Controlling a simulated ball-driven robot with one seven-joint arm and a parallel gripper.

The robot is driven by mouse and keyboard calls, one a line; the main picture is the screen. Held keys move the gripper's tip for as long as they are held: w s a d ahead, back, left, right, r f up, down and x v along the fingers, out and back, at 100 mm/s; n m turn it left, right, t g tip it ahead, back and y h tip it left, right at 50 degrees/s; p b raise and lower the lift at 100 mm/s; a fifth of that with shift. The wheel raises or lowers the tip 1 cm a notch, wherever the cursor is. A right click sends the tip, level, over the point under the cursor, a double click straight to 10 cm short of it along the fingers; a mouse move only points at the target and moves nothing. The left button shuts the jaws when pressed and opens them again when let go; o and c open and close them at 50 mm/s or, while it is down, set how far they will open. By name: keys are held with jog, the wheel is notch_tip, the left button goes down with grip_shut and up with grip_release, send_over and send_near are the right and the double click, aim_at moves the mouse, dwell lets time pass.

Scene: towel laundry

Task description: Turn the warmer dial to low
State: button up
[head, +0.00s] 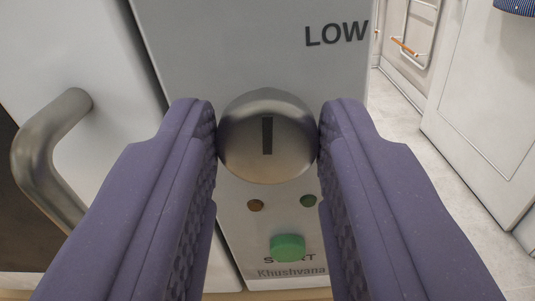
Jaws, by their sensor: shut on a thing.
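The warmer dial (238,150) is a round metal knob with a dark vertical slot mark, in the middle of the head view. My gripper (268,138) has its two purple padded fingers on the left and right sides of the dial, shut on it. The word LOW (336,34) is printed on the grey panel (220,45) above and to the right of the dial. The mark on the dial stands upright in the picture and does not point at LOW. Any other dial labels are hidden or out of view.
A metal door handle (45,150) stands out at the left. White cabinets and open floor (400,130) lie to the right.

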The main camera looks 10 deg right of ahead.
jog(key=m, duration=0.5)
jog(key=shift+d+p, duration=0.1)
jog(key=shift+p, duration=0.2)
jog(key=m+p, duration=0.1)
jog(key=m, duration=0.4)
jog(key=shift+f, duration=0.1)
jog(key=shift+m, duration=0.3)
jog(key=o, duration=1)
jog(key=shift+s, duration=0.1)
jog(key=v, duration=0.7)
jog(key=shift+s+p, duration=0.35)
